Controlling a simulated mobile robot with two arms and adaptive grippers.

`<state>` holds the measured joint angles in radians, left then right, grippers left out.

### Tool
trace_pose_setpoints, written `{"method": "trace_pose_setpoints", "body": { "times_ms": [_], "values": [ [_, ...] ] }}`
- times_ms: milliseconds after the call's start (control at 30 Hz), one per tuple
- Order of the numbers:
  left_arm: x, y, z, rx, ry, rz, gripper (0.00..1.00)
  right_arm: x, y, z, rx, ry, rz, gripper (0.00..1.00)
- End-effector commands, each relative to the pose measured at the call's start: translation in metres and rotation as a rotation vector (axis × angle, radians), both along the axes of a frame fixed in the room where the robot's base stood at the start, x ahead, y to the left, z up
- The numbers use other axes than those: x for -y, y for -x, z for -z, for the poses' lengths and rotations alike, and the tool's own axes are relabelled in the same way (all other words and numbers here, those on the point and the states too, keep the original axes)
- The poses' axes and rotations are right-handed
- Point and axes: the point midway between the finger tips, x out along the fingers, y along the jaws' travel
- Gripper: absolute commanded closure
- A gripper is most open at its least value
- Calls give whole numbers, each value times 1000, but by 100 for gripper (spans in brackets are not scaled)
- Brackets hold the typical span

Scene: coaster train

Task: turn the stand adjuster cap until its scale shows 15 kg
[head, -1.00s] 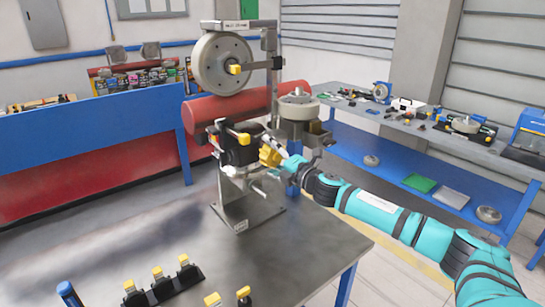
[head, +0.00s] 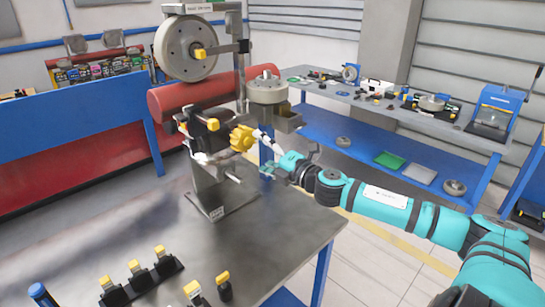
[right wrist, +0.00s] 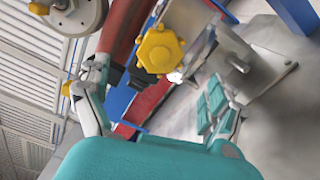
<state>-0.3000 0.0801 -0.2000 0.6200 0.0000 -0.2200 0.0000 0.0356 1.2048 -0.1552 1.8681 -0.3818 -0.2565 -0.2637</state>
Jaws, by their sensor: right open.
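The yellow lobed adjuster cap (head: 243,138) sits on the right side of the metal stand (head: 222,197) on the table. It faces the camera in the right wrist view (right wrist: 160,50), and no scale figures can be read in either view. My right gripper (head: 266,152) is just right of the cap, open and empty. In the right wrist view its fingers (right wrist: 155,88) are spread wide, one on each side of the picture, with the cap in the space ahead between them and not touched. My left gripper is in neither view.
A large grey wheel (head: 186,48) and a red cylinder (head: 190,98) stand above and behind the cap. Yellow-capped black parts (head: 138,278) stand at the table's front. A grey bench (head: 385,112) is at the back right. The tabletop right of the stand is clear.

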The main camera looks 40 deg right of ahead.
Motion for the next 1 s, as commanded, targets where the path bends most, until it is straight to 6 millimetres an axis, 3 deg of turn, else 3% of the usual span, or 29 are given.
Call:
{"method": "trace_pose_setpoints", "body": {
  "times_ms": [400,1000],
  "values": [
    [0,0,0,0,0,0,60,2,30,1,-1,-1,-1,7],
    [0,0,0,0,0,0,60,3,32,0,0,0,0,7]
  ]
}}
